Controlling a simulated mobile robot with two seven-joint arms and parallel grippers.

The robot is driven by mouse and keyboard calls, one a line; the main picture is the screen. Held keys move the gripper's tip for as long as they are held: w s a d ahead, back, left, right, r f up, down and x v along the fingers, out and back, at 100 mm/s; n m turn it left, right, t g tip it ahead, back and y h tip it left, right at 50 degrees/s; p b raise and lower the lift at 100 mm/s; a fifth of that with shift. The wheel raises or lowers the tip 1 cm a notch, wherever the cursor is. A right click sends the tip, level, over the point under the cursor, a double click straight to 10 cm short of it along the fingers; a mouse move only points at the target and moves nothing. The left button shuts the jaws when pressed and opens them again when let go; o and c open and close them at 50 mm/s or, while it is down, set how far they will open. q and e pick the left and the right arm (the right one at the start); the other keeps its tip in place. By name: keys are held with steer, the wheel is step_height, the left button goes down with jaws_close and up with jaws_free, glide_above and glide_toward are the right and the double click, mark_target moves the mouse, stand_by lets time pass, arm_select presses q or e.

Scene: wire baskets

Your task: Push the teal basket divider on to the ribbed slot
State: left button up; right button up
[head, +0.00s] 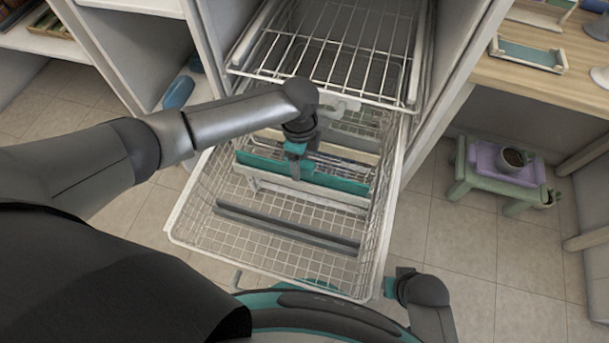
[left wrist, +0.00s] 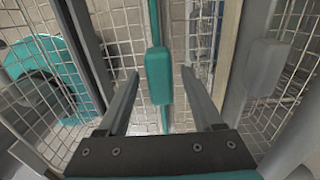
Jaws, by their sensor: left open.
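The teal basket divider (head: 335,183) stands across the pulled-out wire basket (head: 200,195), behind the middle. A pair of dark grey rails (head: 290,232) crosses the basket floor nearer the front, apart from the divider; these look like the slot, but ribs are too small to make out. My left gripper (head: 297,165) is over the divider's middle, pointing down. In the left wrist view, its open fingers (left wrist: 160,75) lie either side of the divider's teal grip block (left wrist: 158,77), with gaps showing. My right gripper (head: 391,287) is outside the basket's front right corner; its fingers are unclear.
An upper wire rack (head: 325,55) overhangs the back of the basket, close to my left wrist. Cabinet walls flank the basket. A green stool (head: 492,190) with a purple tray (head: 500,165) stands at the right. The basket floor between divider and rails is clear.

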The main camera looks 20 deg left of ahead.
stand_by(0.7)
arm_select(q)
steer(key=shift+p, duration=0.45)
steer(key=shift+p, duration=0.3)
steer(key=shift+c, duration=0.4)
jaws_close()
stand_by(0.5)
